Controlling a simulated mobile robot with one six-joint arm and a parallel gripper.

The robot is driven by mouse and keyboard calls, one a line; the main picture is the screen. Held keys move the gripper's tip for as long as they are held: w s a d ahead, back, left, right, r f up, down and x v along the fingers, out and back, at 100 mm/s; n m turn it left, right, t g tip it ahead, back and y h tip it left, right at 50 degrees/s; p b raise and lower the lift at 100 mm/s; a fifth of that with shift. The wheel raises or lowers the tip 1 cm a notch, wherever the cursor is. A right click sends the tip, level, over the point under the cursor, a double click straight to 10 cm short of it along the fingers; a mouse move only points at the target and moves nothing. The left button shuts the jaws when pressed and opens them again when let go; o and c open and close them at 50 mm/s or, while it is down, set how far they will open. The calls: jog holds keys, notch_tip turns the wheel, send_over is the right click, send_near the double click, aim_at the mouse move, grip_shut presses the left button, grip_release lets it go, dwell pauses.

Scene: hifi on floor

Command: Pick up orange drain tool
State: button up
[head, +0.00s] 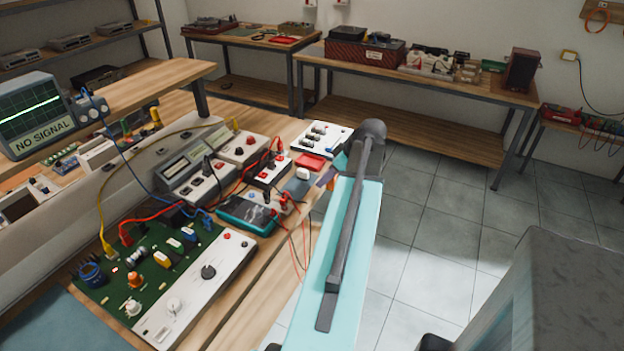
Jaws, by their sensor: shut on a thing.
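My teal and grey arm reaches up the middle of the head view and bends at its far end. My gripper's fingers are hidden behind the arm, so their hold does not show. No other clear view of that tool shows.
The bench holds a green circuit board (150,268), a teal meter (248,215), a red tray (309,161), several boxes and loose cables. An oscilloscope (36,113) stands at left. Another workbench (415,85) stands behind.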

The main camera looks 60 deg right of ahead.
jog(key=shift+s+d+r, duration=0.1)
jog(key=shift+s+d, duration=0.05)
jog(key=shift+s, duration=0.45)
jog(key=shift+s+d+r, duration=0.1)
jog(key=shift+s+d, duration=0.05)
jog(key=shift+s, duration=0.4)
jog(key=shift+w, duration=0.1)
